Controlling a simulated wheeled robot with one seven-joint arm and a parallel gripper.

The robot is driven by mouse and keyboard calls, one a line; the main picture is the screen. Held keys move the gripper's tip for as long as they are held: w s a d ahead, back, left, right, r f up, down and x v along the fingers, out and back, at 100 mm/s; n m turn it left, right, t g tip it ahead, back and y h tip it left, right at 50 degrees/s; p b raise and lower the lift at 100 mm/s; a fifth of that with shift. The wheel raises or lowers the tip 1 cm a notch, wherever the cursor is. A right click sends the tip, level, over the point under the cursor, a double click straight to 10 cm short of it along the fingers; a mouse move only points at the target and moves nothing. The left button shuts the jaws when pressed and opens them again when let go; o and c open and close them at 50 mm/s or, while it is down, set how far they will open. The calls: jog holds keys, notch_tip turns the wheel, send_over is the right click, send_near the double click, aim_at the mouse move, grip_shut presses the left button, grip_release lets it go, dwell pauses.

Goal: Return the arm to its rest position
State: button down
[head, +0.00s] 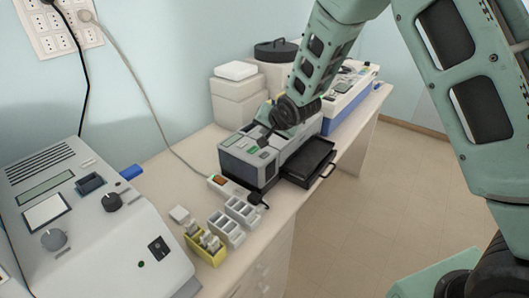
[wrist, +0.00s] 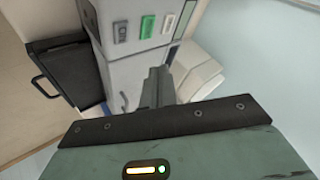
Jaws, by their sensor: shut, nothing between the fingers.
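My gripper (head: 266,136) is above the grey machine with a green button (head: 240,158). Its fingers are shut and empty, and the wrist view shows them together (wrist: 157,84) in front of that machine's grey body (wrist: 140,65). I cannot tell whether the fingertips touch the machine. My arm reaches down to it from the upper right in the head view. A black tray with a handle (head: 308,162) sticks out of the machine's front and also shows in the wrist view (wrist: 68,72).
On the bench stand a large grey device (head: 75,205), a yellow slide rack (head: 208,257), grey racks (head: 228,235), white stacked boxes (head: 237,95), a black-lidded container (head: 277,50) and a blue-and-white device (head: 350,95). The floor (head: 375,200) at right is clear.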

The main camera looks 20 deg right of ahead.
jog(key=s+a+n+g+b, duration=0.2)
jog(key=s+a+n+b, duration=0.15)
jog(key=s, duration=0.65)
jog(key=s+a+n+g+b, duration=0.3)
jog(key=s+a, duration=0.2)
jog(key=s, duration=0.5)
jog(key=s+d+f+n+g+h+b, duration=0.1)
jog(key=s+n+g+b, duration=0.3)
jog(key=s, duration=1.7)
jog(key=d+f+n, duration=0.1)
jog(key=n, duration=0.3)
jog(key=shift+s, duration=0.2)
